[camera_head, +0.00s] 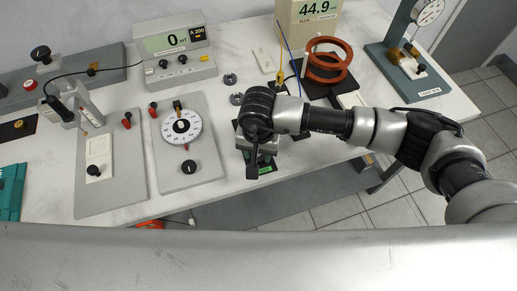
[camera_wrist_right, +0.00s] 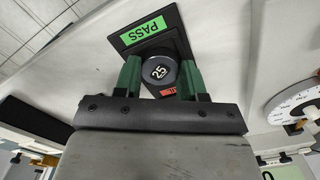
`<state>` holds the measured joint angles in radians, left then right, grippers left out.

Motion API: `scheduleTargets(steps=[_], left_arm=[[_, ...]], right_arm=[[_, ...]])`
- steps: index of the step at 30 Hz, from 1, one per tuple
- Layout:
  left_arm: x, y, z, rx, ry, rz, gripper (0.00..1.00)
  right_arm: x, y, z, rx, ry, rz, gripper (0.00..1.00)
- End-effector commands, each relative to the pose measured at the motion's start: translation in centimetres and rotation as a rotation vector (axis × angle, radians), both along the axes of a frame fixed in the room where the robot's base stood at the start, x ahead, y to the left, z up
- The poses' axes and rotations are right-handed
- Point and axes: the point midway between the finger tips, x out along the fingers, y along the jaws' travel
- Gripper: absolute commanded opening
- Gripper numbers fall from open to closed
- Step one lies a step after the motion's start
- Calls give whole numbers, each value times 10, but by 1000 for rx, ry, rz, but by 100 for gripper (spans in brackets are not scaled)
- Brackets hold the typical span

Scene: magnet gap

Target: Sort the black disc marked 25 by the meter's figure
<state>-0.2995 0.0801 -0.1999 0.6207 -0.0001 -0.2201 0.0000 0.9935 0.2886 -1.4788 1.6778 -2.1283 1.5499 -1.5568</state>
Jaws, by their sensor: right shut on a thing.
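My right gripper (camera_head: 257,160) reaches in from the right over the front edge of the bench. In the right wrist view its two green fingers (camera_wrist_right: 160,78) are shut on the black disc marked 25 (camera_wrist_right: 159,70), one on each side. The disc is over a black tray (camera_wrist_right: 183,38) with a green PASS label (camera_wrist_right: 145,30); I cannot tell whether it touches the tray. Part of a red label (camera_wrist_right: 168,91) shows under the disc. In the head view the hand hides the disc. The meter (camera_head: 174,48) reads 0 mT. My left gripper is not in view.
A second meter (camera_head: 313,10) reads 44.9, labelled FLUX. Red rings (camera_head: 327,60) stand behind my right arm. A dial panel (camera_head: 186,150) is left of the hand. Two small grey slotted pieces (camera_head: 230,79) lie behind it. A gauge stand (camera_head: 408,65) is at right.

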Motion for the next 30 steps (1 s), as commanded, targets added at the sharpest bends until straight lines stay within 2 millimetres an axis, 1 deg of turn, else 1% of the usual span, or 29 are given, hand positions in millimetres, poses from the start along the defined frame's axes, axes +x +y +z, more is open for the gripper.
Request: scheduleTargets(steps=[22,23,28,30], left_arm=[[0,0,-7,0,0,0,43],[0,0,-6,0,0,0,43],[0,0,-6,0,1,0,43],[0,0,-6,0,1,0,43]], right_arm=[[0,0,-3,0,0,0,20],[0,0,-3,0,0,0,43],[0,0,-3,0,0,0,70],[0,0,-3,0,0,0,70]])
